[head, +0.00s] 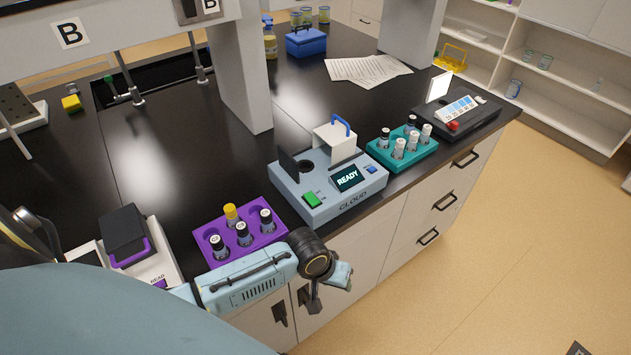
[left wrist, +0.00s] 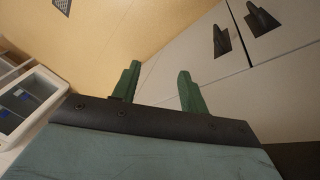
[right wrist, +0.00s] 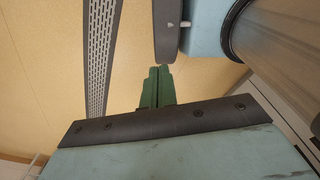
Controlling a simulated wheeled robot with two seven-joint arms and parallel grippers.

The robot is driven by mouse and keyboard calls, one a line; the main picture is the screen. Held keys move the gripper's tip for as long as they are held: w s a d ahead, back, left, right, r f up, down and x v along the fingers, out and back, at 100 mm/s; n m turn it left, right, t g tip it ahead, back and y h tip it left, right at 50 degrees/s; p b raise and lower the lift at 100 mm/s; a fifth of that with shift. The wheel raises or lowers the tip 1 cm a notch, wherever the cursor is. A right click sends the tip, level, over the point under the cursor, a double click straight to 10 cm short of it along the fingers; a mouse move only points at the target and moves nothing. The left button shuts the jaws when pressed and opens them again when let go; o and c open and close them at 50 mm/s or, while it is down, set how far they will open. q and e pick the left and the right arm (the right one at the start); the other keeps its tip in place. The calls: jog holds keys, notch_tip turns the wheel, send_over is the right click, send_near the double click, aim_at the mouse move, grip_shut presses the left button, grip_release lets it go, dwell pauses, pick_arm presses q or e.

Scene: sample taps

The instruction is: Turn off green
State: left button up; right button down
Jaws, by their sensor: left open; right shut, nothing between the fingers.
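A slim metal tap with a small green handle (head: 108,78) stands at the left end of the dark sink in the head view. Its base is near the sink's front edge. My left gripper (left wrist: 157,72) is open and empty, with floor and pale cabinet fronts behind it. My right gripper (right wrist: 158,72) is shut and empty over the tan floor, and is not seen in the head view.
A second tap (head: 200,75) stands at the sink's right. A white pillar (head: 238,70) rises beside it. A purple rack (head: 205,235) with vials, a grey device (head: 325,208) reading READY and a teal rack (head: 380,158) line the near edge. Black counter between is clear.

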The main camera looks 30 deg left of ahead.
pick_arm(q)
jog(key=w+r+n, duration=0.2)
jog(key=w+r, duration=0.4)
jog(key=r, duration=0.3)
notch_tip(320, 180, up, 19)
jog(key=n+g+y+p, duration=0.3)
jog(key=n, duration=0.6)
send_over(315, 202)
jog(key=shift+n, duration=0.3)
notch_tip(315, 202, down, 13)
jog(key=shift+r, duration=0.1)
pick_arm(e)
jog(key=r, duration=0.1)
jog(key=w+r, duration=0.1)
jog(key=r, duration=0.1)
jog(key=w+r, duration=0.1)
jog(key=shift+w+r, duration=0.15)
jog(key=shift+w, duration=0.1)
